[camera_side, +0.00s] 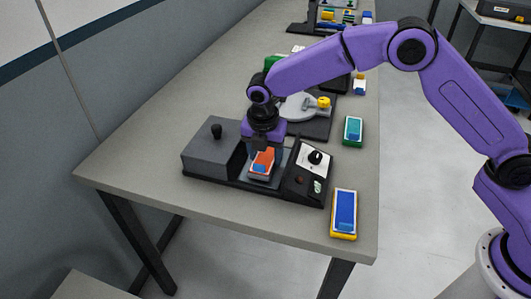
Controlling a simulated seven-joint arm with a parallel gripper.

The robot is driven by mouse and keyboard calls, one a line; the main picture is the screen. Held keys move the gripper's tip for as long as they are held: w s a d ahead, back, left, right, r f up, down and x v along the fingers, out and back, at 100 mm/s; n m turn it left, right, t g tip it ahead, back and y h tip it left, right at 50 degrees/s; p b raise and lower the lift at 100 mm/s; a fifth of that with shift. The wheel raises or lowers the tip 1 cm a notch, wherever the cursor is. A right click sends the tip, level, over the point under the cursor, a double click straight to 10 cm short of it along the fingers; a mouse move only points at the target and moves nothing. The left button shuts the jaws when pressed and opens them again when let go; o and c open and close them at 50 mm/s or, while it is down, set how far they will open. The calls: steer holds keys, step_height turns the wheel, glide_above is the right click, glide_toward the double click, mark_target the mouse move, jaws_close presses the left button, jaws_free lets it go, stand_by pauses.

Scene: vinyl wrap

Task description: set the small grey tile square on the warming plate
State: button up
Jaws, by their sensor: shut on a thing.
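The small grey tile (262,168) has an orange top face with a blue and white patch; its pale grey edge shows at the front. It is at the warming plate (276,176), the flat middle section of a dark machine. My gripper (263,152) points down over the plate and is shut on the tile. The tile looks roughly in line with the plate, but I cannot tell if it rests on it or hangs just above. The fingers partly hide its far end.
A grey box with a black knob (215,147) flanks the plate on the left, a dial panel (314,160) on the right. A yellow block with blue top (344,213) and a green one (353,131) lie to the right. A round grey fixture (299,107) stands behind.

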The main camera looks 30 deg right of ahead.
steer(key=shift+f, duration=0.3)
steer(key=o, duration=1.1)
steer(key=shift+r, duration=0.1)
step_height(320, 180, up, 12)
steer(key=s+a, duration=0.1)
steer(key=shift+a, duration=0.15)
steer(key=shift+s, duration=0.2)
